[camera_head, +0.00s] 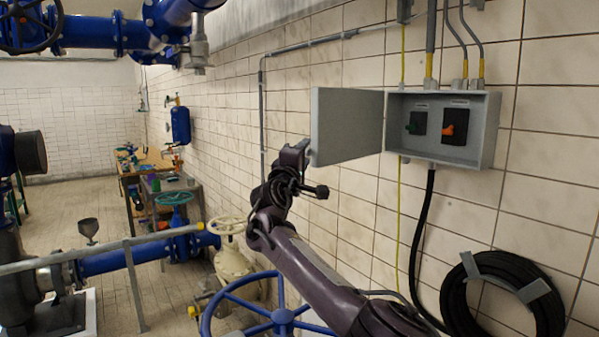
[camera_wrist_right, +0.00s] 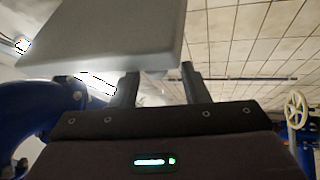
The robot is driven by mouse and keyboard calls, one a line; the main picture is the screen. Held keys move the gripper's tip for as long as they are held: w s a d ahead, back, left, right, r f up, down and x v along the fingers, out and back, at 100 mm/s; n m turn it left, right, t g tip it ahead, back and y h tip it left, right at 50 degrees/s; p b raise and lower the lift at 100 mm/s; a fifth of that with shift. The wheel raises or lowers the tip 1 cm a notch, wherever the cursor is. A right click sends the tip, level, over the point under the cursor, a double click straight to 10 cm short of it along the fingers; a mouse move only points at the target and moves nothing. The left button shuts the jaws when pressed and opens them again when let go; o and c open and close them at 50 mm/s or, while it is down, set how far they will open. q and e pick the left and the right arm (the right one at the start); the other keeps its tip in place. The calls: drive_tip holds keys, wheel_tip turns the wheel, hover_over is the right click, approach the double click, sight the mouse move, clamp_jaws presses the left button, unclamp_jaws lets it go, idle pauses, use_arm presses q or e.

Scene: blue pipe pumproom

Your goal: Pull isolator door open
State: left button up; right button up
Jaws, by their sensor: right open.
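The isolator door (camera_head: 346,126) is a flat grey panel. It stands swung wide open to the left of the grey isolator box (camera_head: 489,133), hinged at the box's left edge. My right gripper (camera_head: 303,153) is at the door's free left edge, low down. In the right wrist view the door (camera_wrist_right: 100,35) fills the upper left, and the open fingers (camera_wrist_right: 160,88) stand apart just below it. Whether a finger touches the door cannot be told. My left gripper is not in view.
A coiled black hose (camera_head: 462,300) hangs on the tiled wall below the box. A blue handwheel (camera_head: 283,316) and a cream valve wheel (camera_head: 227,225) stand below and left of my right arm. Blue pipes and a workbench (camera_head: 150,163) are further left.

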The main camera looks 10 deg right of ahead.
drive_tip(key=b+v, duration=0.4)
drive_tip(key=v, duration=0.2)
drive_tip(key=shift+s+d+r+b, duration=0.1)
drive_tip(key=shift+s+d+b, duration=0.1)
drive_tip(key=shift+b, duration=0.15)
drive_tip(key=shift+c, duration=0.4)
